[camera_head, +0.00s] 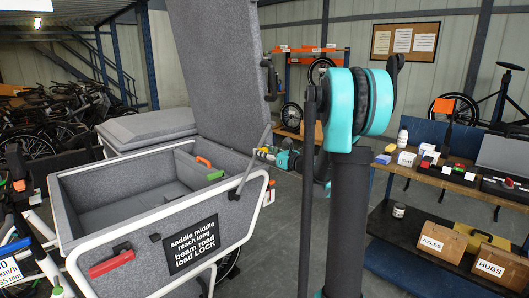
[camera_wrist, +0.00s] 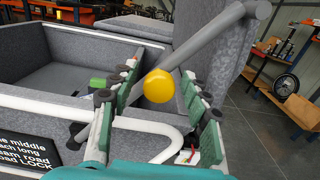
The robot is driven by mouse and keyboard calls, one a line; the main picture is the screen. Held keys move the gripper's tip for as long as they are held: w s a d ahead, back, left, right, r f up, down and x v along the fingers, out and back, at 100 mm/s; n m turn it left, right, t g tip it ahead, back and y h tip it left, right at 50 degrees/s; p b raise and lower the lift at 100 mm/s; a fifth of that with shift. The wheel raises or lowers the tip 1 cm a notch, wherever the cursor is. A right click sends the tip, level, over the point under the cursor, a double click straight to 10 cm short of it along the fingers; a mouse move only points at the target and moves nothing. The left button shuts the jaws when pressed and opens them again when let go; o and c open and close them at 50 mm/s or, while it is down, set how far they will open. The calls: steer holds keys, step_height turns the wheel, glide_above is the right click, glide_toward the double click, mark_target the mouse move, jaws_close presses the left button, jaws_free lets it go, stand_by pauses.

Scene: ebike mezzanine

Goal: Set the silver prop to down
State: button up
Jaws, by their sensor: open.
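Contact cannot be told. My gripper (camera_wrist: 160,70) is open. In the head view my gripper (camera_head: 262,153) is beside the cargo box's right rim, near the prop (camera_head: 247,172), partly hidden by my arm. The grey lid (camera_head: 212,70) stands raised, with a dark handle on its right edge.
The grey cargo box (camera_head: 75,190) is open, with a white frame and red latch (camera_head: 111,263). A workbench (camera_head: 430,172) with small parts stands right; bikes (camera_head: 45,125) crowd the left. Floor between box and bench shows clear.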

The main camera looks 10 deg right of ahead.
jaws_close()
stand_by(0.3)
